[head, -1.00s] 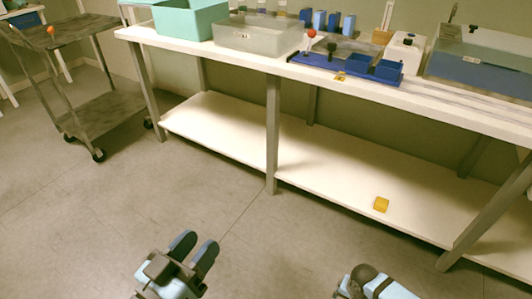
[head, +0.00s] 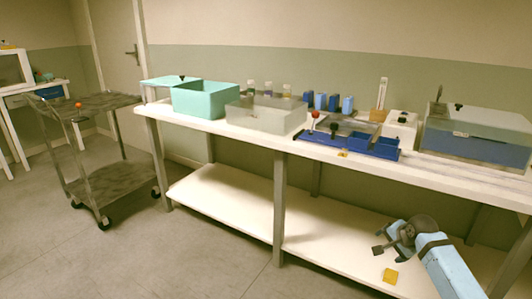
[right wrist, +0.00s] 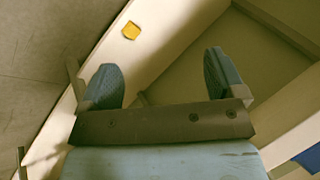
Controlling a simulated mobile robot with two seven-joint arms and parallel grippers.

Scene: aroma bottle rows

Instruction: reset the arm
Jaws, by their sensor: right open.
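My right gripper (head: 393,240) is in front of the bench in the head view, over the lower shelf area. In the right wrist view its two fingers (right wrist: 160,88) are spread apart with nothing between them. The right arm comes up from the lower right corner of the head view. My left gripper is out of view now.
A white bench (head: 232,131) carries a teal bin (head: 206,102), a clear grey bin (head: 262,117) and a blue rack (head: 345,149). A yellow block (head: 390,276) is on the lower shelf (head: 225,205); it also shows in the right wrist view (right wrist: 131,30). A grey cart (head: 115,180) stands left.

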